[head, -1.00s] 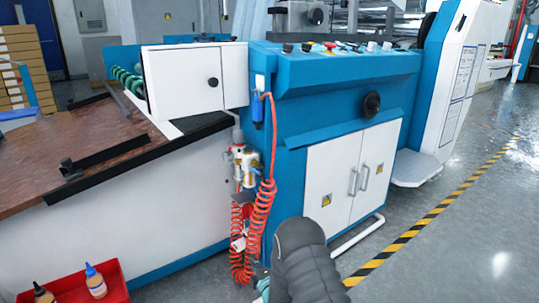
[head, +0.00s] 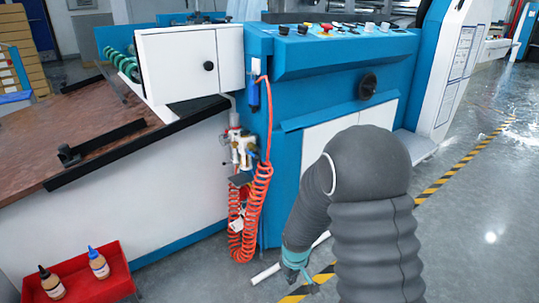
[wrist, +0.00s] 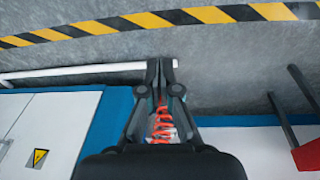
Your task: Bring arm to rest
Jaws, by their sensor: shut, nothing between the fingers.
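My arm, in a grey ribbed sleeve, rises at the bottom right of the head view and bends over, with its end hanging down. My gripper (wrist: 162,64) is shut and empty in the wrist view, its fingertips together over the grey floor. It also shows small and partly hidden at the lower middle of the head view (head: 302,282), in front of the blue and white machine (head: 330,95).
Red coiled hoses (head: 256,205) hang on the machine's front, left of my arm. A red bin (head: 105,284) with two bottles stands at the lower left. A white floor pipe (wrist: 75,72) and a yellow-black stripe (wrist: 115,24) run nearby. Open floor lies right.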

